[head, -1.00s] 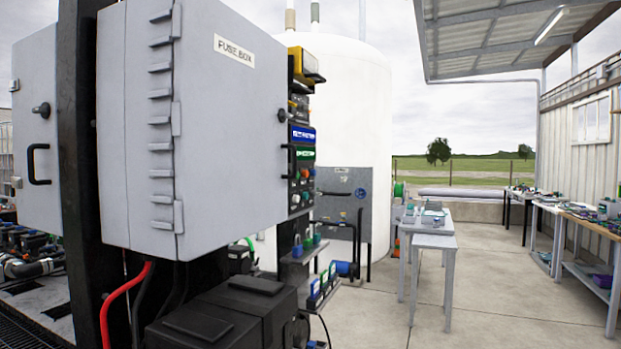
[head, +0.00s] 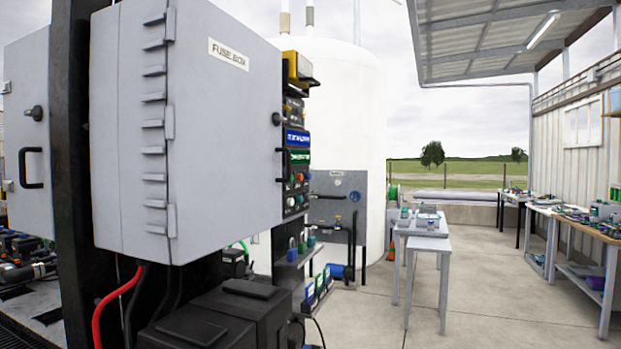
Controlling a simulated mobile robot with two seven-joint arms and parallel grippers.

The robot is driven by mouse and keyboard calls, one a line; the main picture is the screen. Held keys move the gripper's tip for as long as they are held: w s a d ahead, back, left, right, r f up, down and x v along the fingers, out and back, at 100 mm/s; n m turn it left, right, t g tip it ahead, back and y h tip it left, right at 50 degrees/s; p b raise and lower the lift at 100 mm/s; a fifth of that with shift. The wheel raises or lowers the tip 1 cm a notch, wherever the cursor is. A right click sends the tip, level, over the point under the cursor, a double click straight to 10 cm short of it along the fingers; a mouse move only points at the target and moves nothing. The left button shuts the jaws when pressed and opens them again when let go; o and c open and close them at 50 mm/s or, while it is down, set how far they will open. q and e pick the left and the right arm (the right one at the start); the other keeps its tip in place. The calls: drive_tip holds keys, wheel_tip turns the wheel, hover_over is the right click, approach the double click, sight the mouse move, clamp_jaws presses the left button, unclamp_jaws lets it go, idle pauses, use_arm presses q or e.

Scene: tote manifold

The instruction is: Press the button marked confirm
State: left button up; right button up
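A narrow control panel (head: 296,160) stands just behind the right edge of the grey fuse box, seen at a steep angle. It carries a blue label strip (head: 298,138), a green strip (head: 300,157) and several small round coloured buttons (head: 296,180), red or orange and green among them. Their markings are too small to read, so I cannot tell which one is marked confirm. Neither of my grippers shows in the head view.
The large grey fuse box (head: 215,120) fills the left and partly hides the panel. Black boxes (head: 230,312) stand low in front. A white tank (head: 350,110) is behind. Small tables (head: 430,244) stand at centre right, a workbench (head: 590,228) at far right. Open concrete floor (head: 490,300) lies between.

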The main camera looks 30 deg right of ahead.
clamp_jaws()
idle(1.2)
